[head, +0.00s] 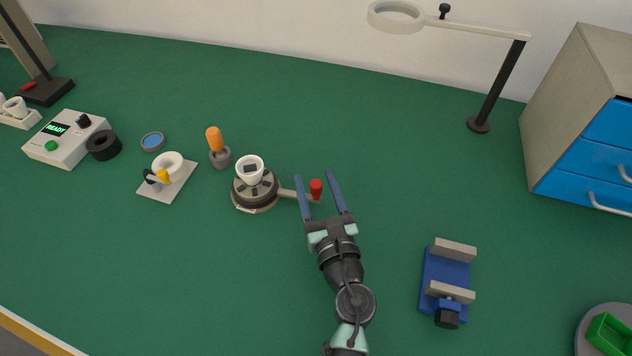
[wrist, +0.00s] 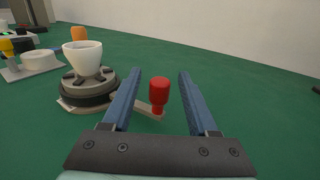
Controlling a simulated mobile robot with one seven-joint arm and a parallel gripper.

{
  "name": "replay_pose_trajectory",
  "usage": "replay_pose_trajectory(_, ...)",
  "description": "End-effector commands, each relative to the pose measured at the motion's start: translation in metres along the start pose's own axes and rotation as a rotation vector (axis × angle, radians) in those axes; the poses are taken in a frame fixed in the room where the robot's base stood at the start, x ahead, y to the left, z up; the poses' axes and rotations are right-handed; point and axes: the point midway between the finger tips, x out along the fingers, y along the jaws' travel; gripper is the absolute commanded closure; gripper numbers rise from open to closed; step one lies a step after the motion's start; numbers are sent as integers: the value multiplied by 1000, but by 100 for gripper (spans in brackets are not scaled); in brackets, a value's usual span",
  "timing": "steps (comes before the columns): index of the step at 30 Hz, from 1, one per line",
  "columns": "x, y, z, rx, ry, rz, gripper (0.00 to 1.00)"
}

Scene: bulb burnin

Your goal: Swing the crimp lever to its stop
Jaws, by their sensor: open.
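The crimp lever (head: 291,193) is a thin beige arm sticking out to the right from a round grey-and-black crimp base (head: 255,192). Its red knob (head: 316,188) stands upright at the outer end, and shows in the wrist view (wrist: 160,94). A white cup-shaped part (head: 250,170) sits on top of the base; in the wrist view it is at left (wrist: 83,58). My gripper (head: 317,178) is open, its two blue fingers on either side of the red knob. In the wrist view the knob shows between the fingers with gaps on both sides; touching is not seen.
An orange-handled tool (head: 214,140) stands in a grey holder left of the base. A blue vise (head: 446,282) lies to the right, and a lamp post (head: 496,90) and drawer cabinet (head: 569,100) stand behind. The green table is clear around the lever's right side.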

Motion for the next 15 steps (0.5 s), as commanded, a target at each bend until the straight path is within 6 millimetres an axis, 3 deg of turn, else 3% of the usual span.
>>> replay_pose_trajectory(8, 2, 0, 0, 0, 0, 0, 41)
replay_pose_trajectory(15, 2, 0, 0, 0, 0, 0, 80)
